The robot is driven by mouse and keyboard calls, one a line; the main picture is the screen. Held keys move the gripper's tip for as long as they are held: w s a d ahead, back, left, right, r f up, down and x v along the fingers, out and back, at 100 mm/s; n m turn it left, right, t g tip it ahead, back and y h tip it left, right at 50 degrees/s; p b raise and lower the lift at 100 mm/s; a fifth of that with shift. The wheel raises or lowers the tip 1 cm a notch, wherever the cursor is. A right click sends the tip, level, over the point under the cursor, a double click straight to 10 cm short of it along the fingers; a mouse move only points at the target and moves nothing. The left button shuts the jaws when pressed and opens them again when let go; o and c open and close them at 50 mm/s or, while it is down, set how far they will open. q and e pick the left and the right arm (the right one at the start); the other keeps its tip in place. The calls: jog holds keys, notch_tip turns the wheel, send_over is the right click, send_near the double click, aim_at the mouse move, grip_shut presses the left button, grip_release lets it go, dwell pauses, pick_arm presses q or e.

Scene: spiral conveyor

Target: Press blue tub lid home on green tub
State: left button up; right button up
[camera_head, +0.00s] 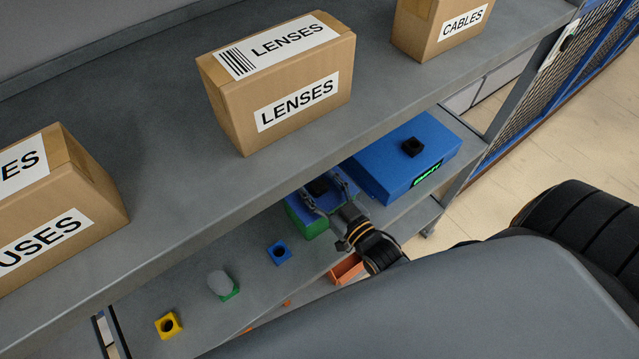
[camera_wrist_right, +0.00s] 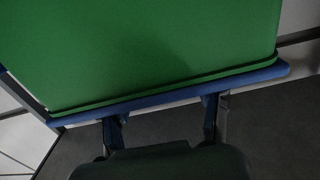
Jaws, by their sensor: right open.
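The green tub (camera_head: 311,225) stands on the lower shelf, partly hidden below the upper shelf's edge. The blue tub lid (camera_head: 299,206) lies on top of it, with a dark knob near its middle. My right gripper (camera_head: 322,188) is over the lid, its fingers spread and open on either side of the knob. In the right wrist view the green tub wall (camera_wrist_right: 150,50) fills the top, and the lid's blue edge (camera_wrist_right: 165,101) runs along it with a thin dark line between. The fingers (camera_wrist_right: 164,122) are apart by that edge. I cannot tell whether the lid is fully seated. My left gripper is out of view.
A large blue box (camera_head: 385,178) with a black knob and green display stands right of the tub. An orange bin (camera_head: 346,270) is lower. The upper shelf (camera_head: 160,130) overhangs, carrying cartons.

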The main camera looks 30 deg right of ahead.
jog(key=s+d, duration=0.1)
jog(key=s, duration=1.1)
jog(key=shift+d, duration=0.25)
